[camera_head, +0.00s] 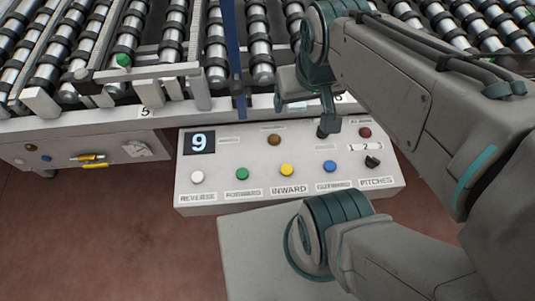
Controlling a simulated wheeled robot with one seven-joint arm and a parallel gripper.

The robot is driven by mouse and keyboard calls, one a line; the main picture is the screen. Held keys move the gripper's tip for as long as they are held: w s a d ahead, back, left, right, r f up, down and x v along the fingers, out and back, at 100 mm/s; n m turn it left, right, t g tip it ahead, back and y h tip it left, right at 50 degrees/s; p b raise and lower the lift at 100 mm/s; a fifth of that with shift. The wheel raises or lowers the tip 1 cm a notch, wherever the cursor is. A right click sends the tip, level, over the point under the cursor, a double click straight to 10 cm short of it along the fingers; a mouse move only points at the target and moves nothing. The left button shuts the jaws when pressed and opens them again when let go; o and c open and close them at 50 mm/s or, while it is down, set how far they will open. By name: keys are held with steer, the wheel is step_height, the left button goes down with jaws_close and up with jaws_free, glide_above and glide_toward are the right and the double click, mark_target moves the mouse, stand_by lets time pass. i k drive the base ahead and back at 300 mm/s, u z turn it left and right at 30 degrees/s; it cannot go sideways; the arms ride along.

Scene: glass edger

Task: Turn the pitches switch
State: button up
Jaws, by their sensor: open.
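The pitches switch (372,162) is a small black knob at the right end of the light grey control panel (300,206). The label PITCHES is under it and the marks 1 and 2 are above it. The knob looks turned at an angle, but it is too small to read its setting. My gripper (308,114) is open and empty. It points down over the panel's back edge, up and to the left of the switch and apart from it. My arm partly hides the gripper.
Roller conveyors (105,45) fill the back. A blue upright post (232,50) stands left of my gripper.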

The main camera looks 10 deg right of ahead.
mark_target(371, 162)
steer(key=z, duration=0.25)
steer(key=k, duration=0.85)
steer(key=z, duration=1.05)
steer(key=i, duration=0.5)
steer(key=z, duration=0.05)
